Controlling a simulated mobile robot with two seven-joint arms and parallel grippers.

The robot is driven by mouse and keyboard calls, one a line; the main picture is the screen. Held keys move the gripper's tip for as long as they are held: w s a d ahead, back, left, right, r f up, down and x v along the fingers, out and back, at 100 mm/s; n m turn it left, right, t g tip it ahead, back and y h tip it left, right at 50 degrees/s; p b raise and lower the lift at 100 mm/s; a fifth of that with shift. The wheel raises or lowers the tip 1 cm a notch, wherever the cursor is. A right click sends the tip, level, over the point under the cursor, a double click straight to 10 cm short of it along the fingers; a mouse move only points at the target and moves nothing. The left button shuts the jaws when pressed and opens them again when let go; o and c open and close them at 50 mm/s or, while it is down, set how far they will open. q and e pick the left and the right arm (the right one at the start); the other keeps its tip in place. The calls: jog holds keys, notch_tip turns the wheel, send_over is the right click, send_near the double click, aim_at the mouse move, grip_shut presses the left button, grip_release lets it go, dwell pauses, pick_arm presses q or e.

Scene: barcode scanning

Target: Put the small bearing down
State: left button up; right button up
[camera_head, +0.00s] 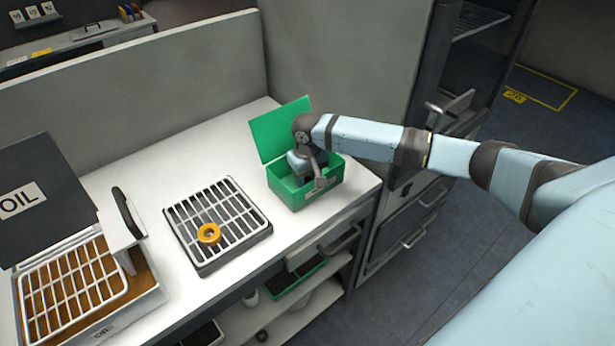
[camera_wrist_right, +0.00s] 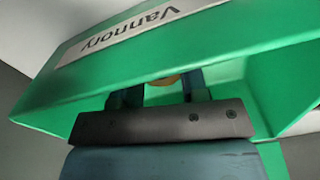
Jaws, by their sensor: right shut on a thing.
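My right gripper (camera_head: 312,180) reaches down inside the open green box (camera_head: 290,197), and the box walls hide its fingertips in the head view. In the right wrist view the two fingers of the gripper (camera_wrist_right: 160,92) are close around a small orange piece, the small bearing (camera_wrist_right: 163,81), of which only a sliver shows. I cannot tell whether the bearing touches the box floor. The green wall with a "Vannory" label (camera_wrist_right: 122,34) is right by the fingers. My left gripper is not in view.
The green lid (camera_head: 280,130) stands open behind the box. A yellow-orange ring (camera_head: 208,233) lies on a black tray with a white grate (camera_head: 185,212). An oil bath with a wire basket (camera_head: 75,285) is at the left. The white counter (camera_head: 180,165) between them is bare.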

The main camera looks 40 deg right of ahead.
aim_at(307, 179)
jog(key=shift+f, duration=0.1)
jog(key=o, duration=1)
notch_tip(307, 179, up, 12)
dwell(0.5)
